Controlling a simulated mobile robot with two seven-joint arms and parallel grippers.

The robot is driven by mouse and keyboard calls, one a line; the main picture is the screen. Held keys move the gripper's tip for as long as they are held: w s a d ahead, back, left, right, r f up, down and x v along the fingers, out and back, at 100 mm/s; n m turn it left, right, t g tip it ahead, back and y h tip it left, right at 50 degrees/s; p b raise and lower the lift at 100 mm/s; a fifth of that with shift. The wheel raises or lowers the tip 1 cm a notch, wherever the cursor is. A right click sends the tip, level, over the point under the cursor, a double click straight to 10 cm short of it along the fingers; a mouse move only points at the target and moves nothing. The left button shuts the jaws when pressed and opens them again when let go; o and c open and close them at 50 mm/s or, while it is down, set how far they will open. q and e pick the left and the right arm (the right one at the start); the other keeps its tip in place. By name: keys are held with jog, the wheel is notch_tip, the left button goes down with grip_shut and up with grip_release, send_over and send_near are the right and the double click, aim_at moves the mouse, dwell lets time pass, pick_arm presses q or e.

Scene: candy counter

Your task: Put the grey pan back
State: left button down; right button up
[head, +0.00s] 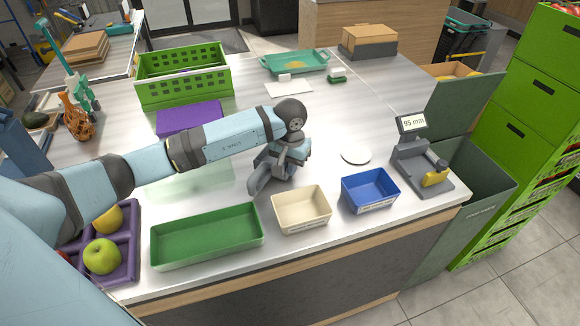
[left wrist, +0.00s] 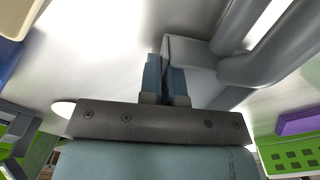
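My left gripper (head: 279,160) is over the middle of the counter, behind the cream bin. In the left wrist view its two blue fingers (left wrist: 166,76) are close together on a thin flat part of a grey piece, which I take for the grey pan (left wrist: 240,62). Thick rounded grey bars run from that part to the right. In the head view the grey pan (head: 260,181) shows partly, below and left of the gripper; the hand hides the rest. I cannot tell whether it touches the counter. My right gripper is not in view.
A green tray (head: 207,236), a cream bin (head: 301,210) and a blue bin (head: 370,191) line the front edge. A white disc (head: 356,156) lies behind the blue bin. A grey device (head: 422,165) reading 95 mm stands at right. A green crate (head: 184,76) stands at back left.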

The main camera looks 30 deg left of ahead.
pick_arm(q)
jog(key=shift+f, duration=0.25)
jog(key=shift+f, duration=0.1)
jog(key=shift+f+b, duration=0.15)
jog(key=shift+b, duration=0.15)
jog(key=c, duration=1.3)
grip_release()
jog(key=shift+c, duration=0.2)
notch_tip(320, 180, up, 12)
jog(key=shift+r, duration=0.25)
